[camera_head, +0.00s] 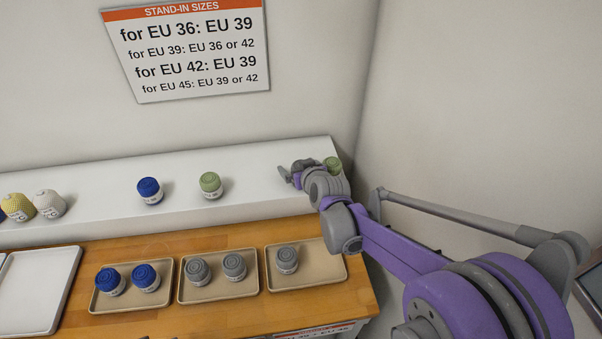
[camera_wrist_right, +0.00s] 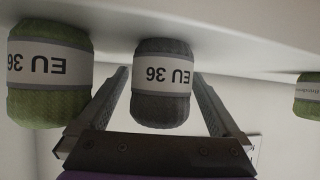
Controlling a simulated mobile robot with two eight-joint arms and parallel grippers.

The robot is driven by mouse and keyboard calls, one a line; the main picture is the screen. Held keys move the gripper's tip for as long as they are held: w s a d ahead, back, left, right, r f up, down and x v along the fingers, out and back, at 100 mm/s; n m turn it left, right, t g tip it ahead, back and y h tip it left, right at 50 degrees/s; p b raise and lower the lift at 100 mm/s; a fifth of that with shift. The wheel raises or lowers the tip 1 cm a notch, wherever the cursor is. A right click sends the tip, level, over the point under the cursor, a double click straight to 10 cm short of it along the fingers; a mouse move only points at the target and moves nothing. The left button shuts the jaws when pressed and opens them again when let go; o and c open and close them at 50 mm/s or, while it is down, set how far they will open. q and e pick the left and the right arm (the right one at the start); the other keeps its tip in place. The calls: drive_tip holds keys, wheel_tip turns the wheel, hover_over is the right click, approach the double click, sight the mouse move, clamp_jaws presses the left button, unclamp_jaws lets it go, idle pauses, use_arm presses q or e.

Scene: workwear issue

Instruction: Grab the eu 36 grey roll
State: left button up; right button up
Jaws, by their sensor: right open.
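The grey roll with a white band reading EU 36 (camera_wrist_right: 161,88) shows upside down in the right wrist view. My right gripper (camera_wrist_right: 163,72) is open, with one finger on each side of this roll in the picture; I cannot tell whether they touch it. In the head view my right gripper (camera_head: 292,173) is over the right part of the white shelf and mostly covers the grey roll's place. My left gripper is not in view.
A green EU 36 roll (camera_wrist_right: 48,75) stands close beside the grey one; the head view shows a green roll (camera_head: 333,163) right of the gripper. Another green roll (camera_head: 210,184) and a blue roll (camera_head: 149,190) stand left on the shelf (camera_head: 255,185). Trays (camera_head: 325,275) hold blue and grey rolls below.

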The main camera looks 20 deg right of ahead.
drive_tip(key=c, duration=1.4)
